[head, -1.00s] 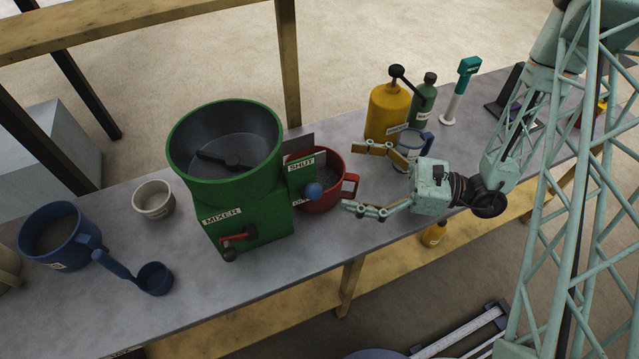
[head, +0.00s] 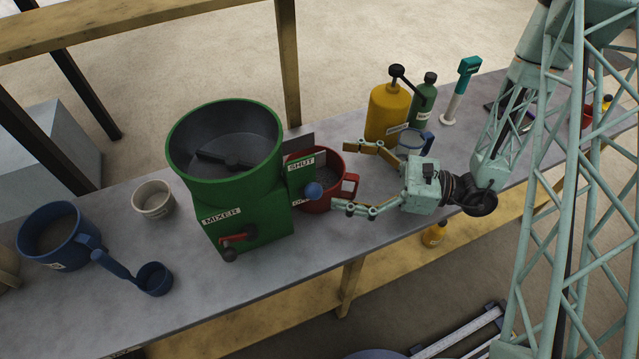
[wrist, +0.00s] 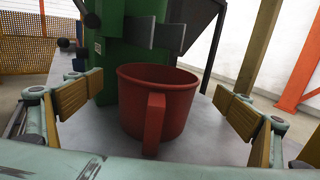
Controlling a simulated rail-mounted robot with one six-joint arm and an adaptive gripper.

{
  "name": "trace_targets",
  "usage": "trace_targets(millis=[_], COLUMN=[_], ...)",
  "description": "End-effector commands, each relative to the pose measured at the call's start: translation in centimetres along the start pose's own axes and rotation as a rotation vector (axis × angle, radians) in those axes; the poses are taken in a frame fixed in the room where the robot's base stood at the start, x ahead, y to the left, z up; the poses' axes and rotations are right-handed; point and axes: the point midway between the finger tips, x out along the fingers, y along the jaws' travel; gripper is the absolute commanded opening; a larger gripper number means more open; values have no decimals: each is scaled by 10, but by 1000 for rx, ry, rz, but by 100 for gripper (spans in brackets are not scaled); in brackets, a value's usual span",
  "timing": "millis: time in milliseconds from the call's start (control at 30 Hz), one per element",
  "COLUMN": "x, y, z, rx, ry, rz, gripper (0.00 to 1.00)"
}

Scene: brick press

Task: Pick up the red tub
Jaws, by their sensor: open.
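The red tub (head: 322,199) stands upright on the bench against the right side of the green mixer (head: 250,215), under its chute. The mixer hides part of it in the head view. Its handle points toward my gripper (head: 345,174). In the wrist view the whole front of the red tub (wrist: 150,92) shows, with the handle toward me. My gripper is open and empty, its padded fingers spread to either side of the tub's near side. The fingers do not appear to touch it.
A blue-and-white jug (head: 411,143) stands close behind my gripper. A yellow pump bottle (head: 386,112) and a green bottle (head: 424,100) stand behind it. A blue tub (head: 55,232), a white cup (head: 153,199) and a blue scoop (head: 153,278) are left of the mixer.

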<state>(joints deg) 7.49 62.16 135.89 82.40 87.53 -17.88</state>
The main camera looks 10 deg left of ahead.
Motion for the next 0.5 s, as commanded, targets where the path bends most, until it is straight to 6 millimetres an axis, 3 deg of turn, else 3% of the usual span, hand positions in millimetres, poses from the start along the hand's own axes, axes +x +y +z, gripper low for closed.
trace_targets(millis=[500], x=[32], y=[4], z=[1], rx=[-1], ry=[0], rz=[1], gripper=[97])
